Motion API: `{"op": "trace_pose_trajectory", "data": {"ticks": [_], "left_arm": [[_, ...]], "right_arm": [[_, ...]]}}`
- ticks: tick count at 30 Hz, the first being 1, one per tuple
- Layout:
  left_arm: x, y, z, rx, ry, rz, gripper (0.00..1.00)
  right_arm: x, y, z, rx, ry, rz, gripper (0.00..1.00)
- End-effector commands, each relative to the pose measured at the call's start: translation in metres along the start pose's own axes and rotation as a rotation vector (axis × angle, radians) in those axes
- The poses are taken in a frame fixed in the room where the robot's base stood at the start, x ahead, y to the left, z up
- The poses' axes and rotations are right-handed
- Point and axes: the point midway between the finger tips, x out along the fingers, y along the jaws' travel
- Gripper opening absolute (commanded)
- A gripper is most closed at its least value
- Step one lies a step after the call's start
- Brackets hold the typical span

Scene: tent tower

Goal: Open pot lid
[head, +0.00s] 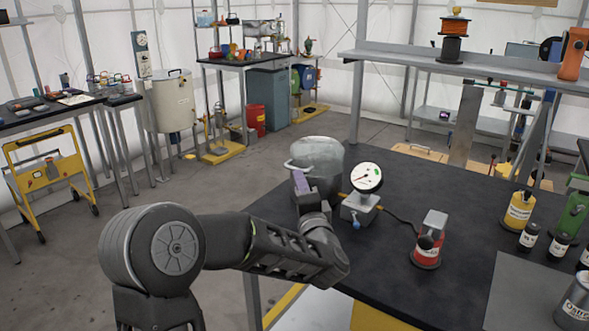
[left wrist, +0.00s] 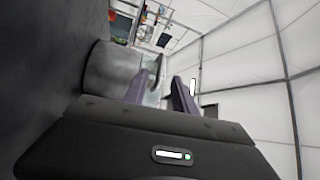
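A grey metal pot (head: 322,182) stands on the black table, with its pale domed lid (head: 318,151) on top. A light loop handle (head: 294,166) shows at the pot's left side. My left gripper (head: 301,181) is at the pot's near left side, just below this handle, and partly covers the pot. In the left wrist view the two fingers of my left gripper (left wrist: 160,82) are apart, and the grey pot (left wrist: 105,68) is left of them. I cannot tell whether a finger touches the pot or handle. My right gripper is not in view.
A gauge (head: 366,178) on a grey block stands close right of the pot. A red device (head: 429,246) stands nearer on the black table (head: 400,278). Bottles, including a yellow one (head: 518,211), stand at the right. A raised shelf (head: 460,66) runs behind.

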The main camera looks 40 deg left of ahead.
Motion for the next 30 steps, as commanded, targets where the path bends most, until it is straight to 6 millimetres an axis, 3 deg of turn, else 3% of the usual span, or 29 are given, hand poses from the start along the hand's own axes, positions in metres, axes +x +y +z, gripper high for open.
{"op": "trace_pose_trajectory", "data": {"ticks": [15, 25, 30], "left_arm": [[0.068, 0.000, 0.000, -0.001, 0.000, 0.000, 0.33], [0.073, 0.000, 0.000, 0.000, 0.000, -0.001, 0.33], [0.073, -0.001, 0.000, 0.000, 0.000, -0.001, 0.19]], "right_arm": [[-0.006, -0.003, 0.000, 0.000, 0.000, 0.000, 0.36], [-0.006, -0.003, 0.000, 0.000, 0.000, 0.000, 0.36], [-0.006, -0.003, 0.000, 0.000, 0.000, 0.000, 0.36]]}}
